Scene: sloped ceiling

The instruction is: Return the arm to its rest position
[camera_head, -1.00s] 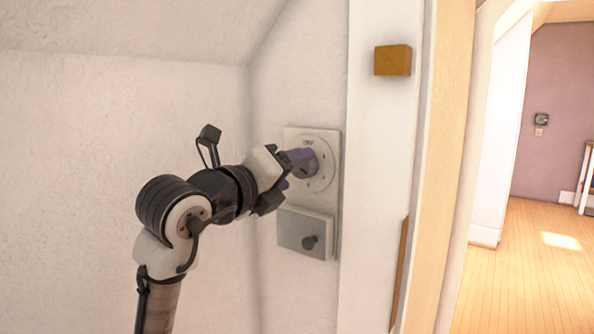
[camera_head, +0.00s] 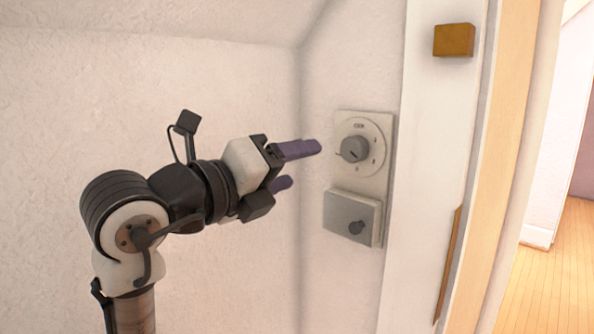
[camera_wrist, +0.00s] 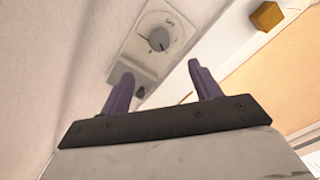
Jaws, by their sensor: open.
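My gripper (camera_head: 302,167) is open and empty, with two purple fingers apart, to the left of a wall control panel (camera_head: 384,126).
A wooden block (camera_head: 454,40) is fixed on the white door frame (camera_head: 425,170) right of the panel. A doorway farther right opens onto a wooden floor (camera_head: 560,270). The bare white wall (camera_head: 180,80) surrounds my arm, under a sloped ceiling.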

